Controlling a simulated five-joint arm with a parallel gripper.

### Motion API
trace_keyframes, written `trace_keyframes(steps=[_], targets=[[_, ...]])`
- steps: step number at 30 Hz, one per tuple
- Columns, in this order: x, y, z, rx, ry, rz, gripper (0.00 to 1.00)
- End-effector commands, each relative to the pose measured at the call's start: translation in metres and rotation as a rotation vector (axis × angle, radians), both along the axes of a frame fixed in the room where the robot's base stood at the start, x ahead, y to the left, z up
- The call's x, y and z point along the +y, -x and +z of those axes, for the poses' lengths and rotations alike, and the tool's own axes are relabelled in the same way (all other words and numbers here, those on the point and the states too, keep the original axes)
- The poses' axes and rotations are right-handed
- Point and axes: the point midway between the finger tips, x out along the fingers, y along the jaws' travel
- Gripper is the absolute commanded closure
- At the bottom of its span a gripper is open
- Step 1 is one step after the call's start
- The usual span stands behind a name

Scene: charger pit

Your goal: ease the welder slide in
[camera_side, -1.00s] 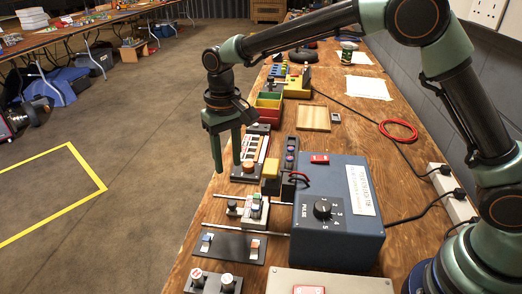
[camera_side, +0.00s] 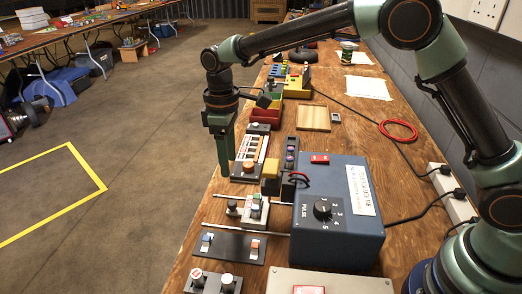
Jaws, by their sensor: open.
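The welder is a blue box (camera_side: 340,235) with a PULSE dial, a red switch on top and a white label. Two thin metal rails stick out from its left side. The slide, a pale block (camera_side: 253,211) with several small knobs or posts on it, sits on the rails, left of the box and apart from its body. A yellow block (camera_side: 270,168) and a red cable are at the box's far left corner. My gripper (camera_side: 224,174) points down, open and empty, above and to the far left of the slide. Its fingers overlap in this view.
A dark plate (camera_side: 228,248) with blue and orange switches lies in front of the rails. A base with two round buttons (camera_side: 212,283) is nearer. An orange-and-white device (camera_side: 250,150) stands beyond the slide. The bench's left edge is close to my gripper.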

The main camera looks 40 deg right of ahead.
Motion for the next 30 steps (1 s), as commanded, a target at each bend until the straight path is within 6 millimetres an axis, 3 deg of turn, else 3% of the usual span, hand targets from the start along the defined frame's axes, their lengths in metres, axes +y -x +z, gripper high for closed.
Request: trace_keyframes(steps=[6, 14, 30], targets=[[-0.001, -0.001, 0.000, 0.005, -0.001, 0.128, 0.41], [0.000, 0.000, -0.011, 0.007, -0.001, 0.154, 0.41], [0.002, 0.003, -0.087, 0.007, -0.001, 0.153, 0.41]])
